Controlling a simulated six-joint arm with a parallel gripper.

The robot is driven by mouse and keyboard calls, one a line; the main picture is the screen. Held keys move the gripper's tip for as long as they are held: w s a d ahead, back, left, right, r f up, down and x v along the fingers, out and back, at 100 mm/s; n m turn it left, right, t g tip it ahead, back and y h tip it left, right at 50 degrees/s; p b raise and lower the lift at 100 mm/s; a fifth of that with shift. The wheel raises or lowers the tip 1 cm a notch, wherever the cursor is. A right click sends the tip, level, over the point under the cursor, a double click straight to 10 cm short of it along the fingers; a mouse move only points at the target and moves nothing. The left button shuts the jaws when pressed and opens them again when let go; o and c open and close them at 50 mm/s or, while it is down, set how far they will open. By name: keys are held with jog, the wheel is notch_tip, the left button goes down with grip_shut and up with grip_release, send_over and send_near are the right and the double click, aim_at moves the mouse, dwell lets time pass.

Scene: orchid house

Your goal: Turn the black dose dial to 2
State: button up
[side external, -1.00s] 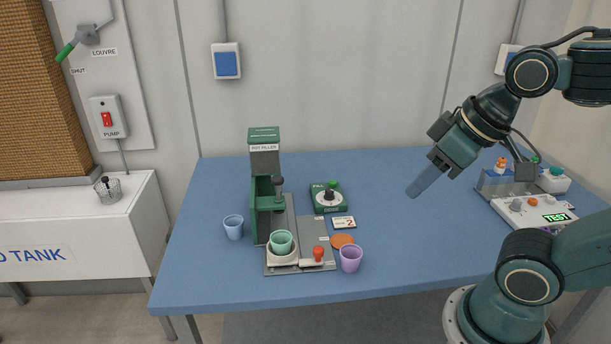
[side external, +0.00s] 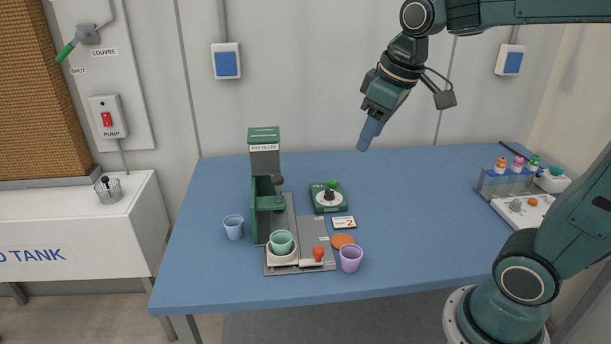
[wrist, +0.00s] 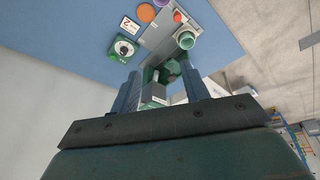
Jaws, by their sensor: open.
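The black dose dial (side external: 328,195) sits on a white disc on top of a small green box (side external: 319,207) on the blue table. It also shows in the wrist view (wrist: 123,48). Its exact setting is too small to read. A card with a red 2 (side external: 344,223) lies just in front of the box. My gripper (side external: 366,140) is in the air above the table's back edge, up and to the right of the dial, apart from everything. In the wrist view its two fingers (wrist: 163,85) are spread with nothing held between them.
The green pot filler (side external: 264,160) stands left of the dial, a green cup (side external: 281,242) at its base. A red knob (side external: 318,253), orange disc (side external: 342,240), purple cup (side external: 351,259) and blue cup (side external: 233,227) are near. A bottle rack (side external: 507,182) stands far right. The table right of the dial is clear.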

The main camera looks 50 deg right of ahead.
jog(key=w+d+f+n+g, duration=0.15)
jog(key=w+d+f, duration=0.25)
jog(key=w+d, duration=0.5)
jog(key=n+g, duration=0.2)
send_over(330, 189)
notch_tip(330, 189, down, 11)
jog(key=shift+r+m+y, duration=0.1)
jog(key=shift+m+y, duration=0.15)
jog(key=shift+y, duration=0.05)
notch_tip(330, 189, down, 14)
jog(key=shift+a+r, duration=0.1)
jog(key=shift+c, duration=0.3)
jog(key=c, duration=0.9)
